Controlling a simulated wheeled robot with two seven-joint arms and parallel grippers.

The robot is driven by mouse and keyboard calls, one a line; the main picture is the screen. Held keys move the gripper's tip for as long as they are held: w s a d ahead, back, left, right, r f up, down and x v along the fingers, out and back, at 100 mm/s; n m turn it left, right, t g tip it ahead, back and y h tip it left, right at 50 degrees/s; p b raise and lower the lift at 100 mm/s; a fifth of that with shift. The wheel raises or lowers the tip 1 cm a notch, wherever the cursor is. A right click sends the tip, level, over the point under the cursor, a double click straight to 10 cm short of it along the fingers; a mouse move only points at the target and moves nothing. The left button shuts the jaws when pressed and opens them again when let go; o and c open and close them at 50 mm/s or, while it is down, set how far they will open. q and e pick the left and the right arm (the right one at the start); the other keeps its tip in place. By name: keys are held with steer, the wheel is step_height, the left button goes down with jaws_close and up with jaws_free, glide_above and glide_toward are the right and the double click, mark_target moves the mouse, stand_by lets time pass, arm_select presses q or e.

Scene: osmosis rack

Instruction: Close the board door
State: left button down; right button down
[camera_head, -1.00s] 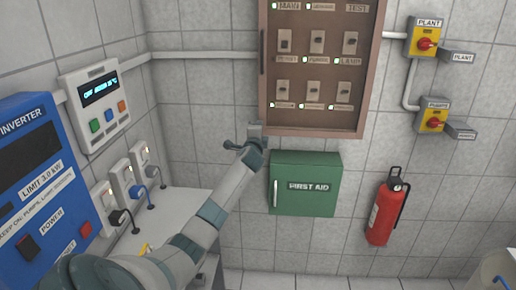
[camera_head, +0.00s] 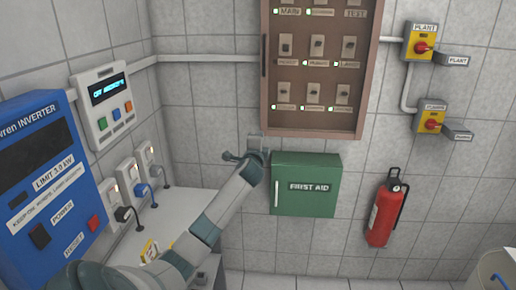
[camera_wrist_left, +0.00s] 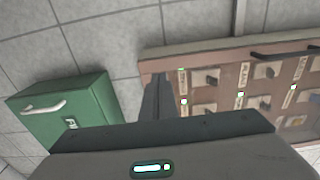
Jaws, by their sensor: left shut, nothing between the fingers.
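The brown board (camera_head: 369,100) hangs on the back wall at the top of the head view, its top cut off. It holds rows of switches with small lamps, and a dark upright handle (camera_head: 263,55) sits on its left frame. I see no door panel swung out, but cannot tell whether the door is fully flush. My left gripper (camera_head: 257,143) is just below the board's lower left corner, shut and empty. In the left wrist view its fingers (camera_wrist_left: 157,98) are beside the board's frame (camera_wrist_left: 210,48); contact is unclear. My right gripper is out of view.
A green first aid box (camera_head: 306,190) is right beside and below the left gripper. A fire extinguisher (camera_head: 384,212) and two yellow switches (camera_head: 420,42) are to the right. A blue inverter (camera_head: 45,185), a white controller (camera_head: 104,105) and plugged sockets are at left.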

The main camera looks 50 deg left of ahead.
arm_select(q)
steer(key=b+v, duration=0.1)
steer(key=v, duration=0.5)
steer(key=shift+b, duration=0.35)
steer(key=shift+d, duration=0.1)
steer(key=shift+f, duration=0.15)
